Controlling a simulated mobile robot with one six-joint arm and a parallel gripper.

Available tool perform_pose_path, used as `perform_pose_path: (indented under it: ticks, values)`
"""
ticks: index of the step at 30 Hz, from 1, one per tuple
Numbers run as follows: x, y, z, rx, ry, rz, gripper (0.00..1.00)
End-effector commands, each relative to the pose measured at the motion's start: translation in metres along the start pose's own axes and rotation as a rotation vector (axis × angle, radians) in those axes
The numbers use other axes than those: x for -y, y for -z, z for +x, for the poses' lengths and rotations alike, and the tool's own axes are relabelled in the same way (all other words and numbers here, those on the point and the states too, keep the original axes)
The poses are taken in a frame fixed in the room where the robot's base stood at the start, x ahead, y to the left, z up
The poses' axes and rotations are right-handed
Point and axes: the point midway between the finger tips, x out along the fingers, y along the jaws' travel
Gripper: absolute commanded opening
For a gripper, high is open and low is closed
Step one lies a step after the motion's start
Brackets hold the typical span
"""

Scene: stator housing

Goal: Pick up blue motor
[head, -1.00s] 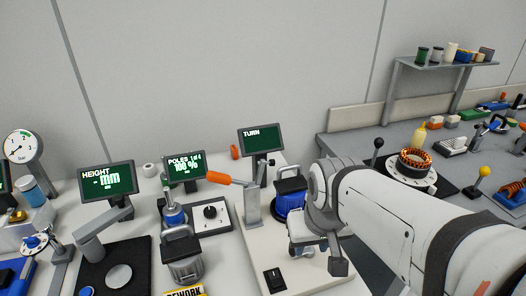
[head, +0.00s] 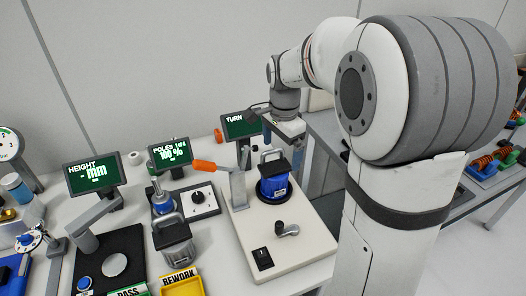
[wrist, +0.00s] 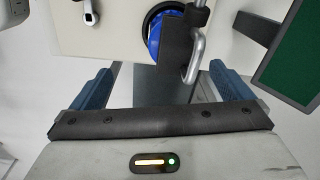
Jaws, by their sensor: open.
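The blue motor (head: 273,188) stands upright on the beige plate of the TURN station, with a dark top and a handle loop. Its blue side shows partly in the wrist view (wrist: 154,36), where a dark part and a grey metal handle cover much of it. My gripper (head: 285,148) is above and just behind the motor, apart from it. In the wrist view the two blue fingers (wrist: 160,82) are spread wide with nothing held between them.
A clamp post with an orange handle (head: 204,165) stands just left of the motor. The TURN screen (head: 241,125) is behind it. A crank (head: 287,230) and a black switch (head: 262,258) are on the plate's front. A grey motor (head: 175,246) and yellow REWORK bin (head: 183,286) are left.

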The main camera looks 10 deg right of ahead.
Motion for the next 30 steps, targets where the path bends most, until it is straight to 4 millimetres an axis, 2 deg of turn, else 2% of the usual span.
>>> perform_pose_path:
  ticks: [3, 7, 17, 24, 30]
  values:
    - [0.021, 0.010, 0.003, 0.009, -0.022, 0.131, 1.00]
    - [0.030, 0.015, 0.008, 0.012, -0.033, 0.207, 1.00]
    - [0.029, 0.010, 0.042, 0.013, -0.036, 0.222, 1.00]
    - [0.024, 0.001, 0.076, 0.012, -0.036, 0.221, 1.00]
    - [0.025, 0.001, 0.085, 0.011, -0.033, 0.220, 1.00]
